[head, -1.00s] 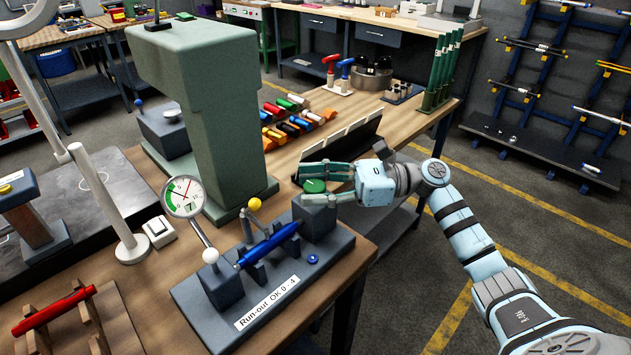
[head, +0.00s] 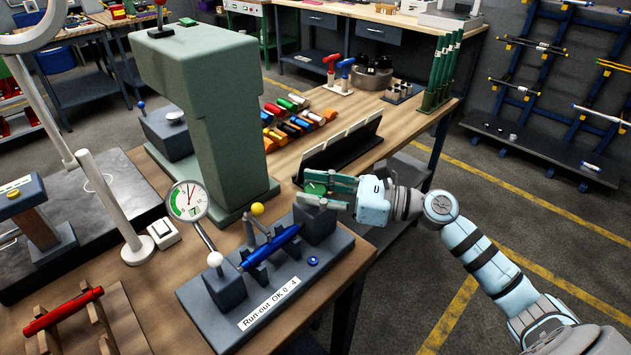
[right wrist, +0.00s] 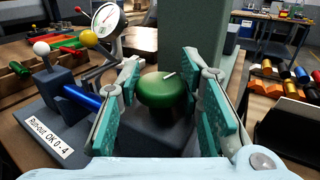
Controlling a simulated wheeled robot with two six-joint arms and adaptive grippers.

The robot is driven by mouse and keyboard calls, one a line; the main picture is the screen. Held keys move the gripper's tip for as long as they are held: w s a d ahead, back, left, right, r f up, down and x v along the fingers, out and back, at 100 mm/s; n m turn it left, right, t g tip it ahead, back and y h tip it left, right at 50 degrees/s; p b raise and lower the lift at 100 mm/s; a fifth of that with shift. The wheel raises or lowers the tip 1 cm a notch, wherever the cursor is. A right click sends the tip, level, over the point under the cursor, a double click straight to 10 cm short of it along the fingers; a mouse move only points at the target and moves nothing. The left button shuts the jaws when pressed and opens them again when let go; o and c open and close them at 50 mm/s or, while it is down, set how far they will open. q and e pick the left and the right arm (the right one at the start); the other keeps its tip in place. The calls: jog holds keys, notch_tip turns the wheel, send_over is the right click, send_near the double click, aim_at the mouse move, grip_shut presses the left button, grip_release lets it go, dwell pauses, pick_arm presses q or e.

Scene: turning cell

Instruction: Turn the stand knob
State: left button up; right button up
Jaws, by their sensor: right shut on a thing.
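The stand knob is a round green knob (head: 315,188) on the end block of the grey run-out stand (head: 332,244). In the right wrist view the knob (right wrist: 160,92) has a short white mark on top and sits between the two teal finger pads. My right gripper (head: 318,190) is shut on the knob, with one finger on each side, reaching in from the right. A blue shaft (head: 270,247) lies across the stand's supports. A dial gauge (head: 187,201) with a green and red scale stands at the stand's left end. My left gripper is not in view.
A tall green column (head: 222,120) stands behind the run-out stand. A dark rack with pale cards (head: 342,148) is close behind my right gripper. A red shaft (head: 62,311) rests on a wooden holder at front left. Coloured handles (head: 290,122) lie farther back.

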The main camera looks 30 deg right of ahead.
aim_at(325, 193)
jog(key=o, duration=1.1)
jog(key=v, duration=0.6)
jog(key=shift+s+d+f, duration=0.15)
jog(key=shift+s+d, duration=0.35)
jog(key=shift+d, duration=0.1)
